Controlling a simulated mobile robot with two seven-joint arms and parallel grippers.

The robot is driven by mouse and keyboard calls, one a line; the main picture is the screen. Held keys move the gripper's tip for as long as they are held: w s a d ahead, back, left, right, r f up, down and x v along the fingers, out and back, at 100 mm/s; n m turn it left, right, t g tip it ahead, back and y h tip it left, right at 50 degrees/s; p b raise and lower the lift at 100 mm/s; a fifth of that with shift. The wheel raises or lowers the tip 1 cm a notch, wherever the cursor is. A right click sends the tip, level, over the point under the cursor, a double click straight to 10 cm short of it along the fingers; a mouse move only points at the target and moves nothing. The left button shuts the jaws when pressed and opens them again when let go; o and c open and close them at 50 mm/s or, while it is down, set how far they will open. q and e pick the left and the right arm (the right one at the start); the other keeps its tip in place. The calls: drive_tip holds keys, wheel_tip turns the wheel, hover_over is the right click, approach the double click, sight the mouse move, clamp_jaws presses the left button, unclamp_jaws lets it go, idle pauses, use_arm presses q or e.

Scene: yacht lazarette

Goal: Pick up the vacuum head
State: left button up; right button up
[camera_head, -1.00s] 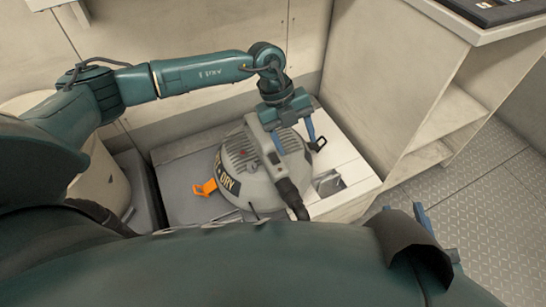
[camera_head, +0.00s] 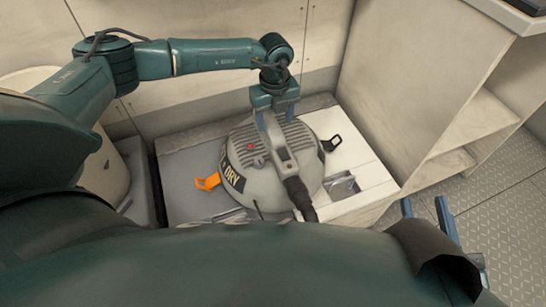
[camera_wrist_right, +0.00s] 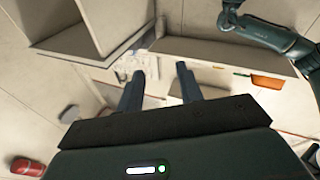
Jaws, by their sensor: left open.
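The vacuum head (camera_head: 238,160) is a grey dome with a ribbed top, a dark band reading "DRY", a red button and a raised handle (camera_head: 284,158). It sits on a pale bench top. An orange latch (camera_head: 207,182) is on its left and a black latch (camera_head: 331,143) on its right. My left gripper (camera_head: 275,122) points down at the back end of the handle, open, with its fingers on either side; contact cannot be told. My right gripper (camera_head: 427,208) is low at the right, away from the vacuum head. Its fingers (camera_wrist_right: 160,72) are apart and empty in the right wrist view.
A dark hose (camera_head: 300,198) runs from the handle toward my body. A metal fitting (camera_head: 342,186) lies on the bench right of the dome. A shelf unit (camera_head: 450,110) stands at right, and a wall is close behind my left arm. Treadplate floor is clear at far right.

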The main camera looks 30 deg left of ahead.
sight(274, 126)
use_arm(q)
drive_tip(key=f+b, duration=0.1)
drive_tip(key=f, duration=0.3)
drive_tip(key=shift+s+a+f+b, duration=0.15)
drive_tip(key=shift+s+f+b, duration=0.05)
drive_tip(key=shift+f+b, duration=0.15)
drive_tip(key=shift+r, duration=0.15)
clamp_jaws()
drive_tip(key=shift+w+r, duration=0.15)
drive_tip(key=shift+r, duration=0.05)
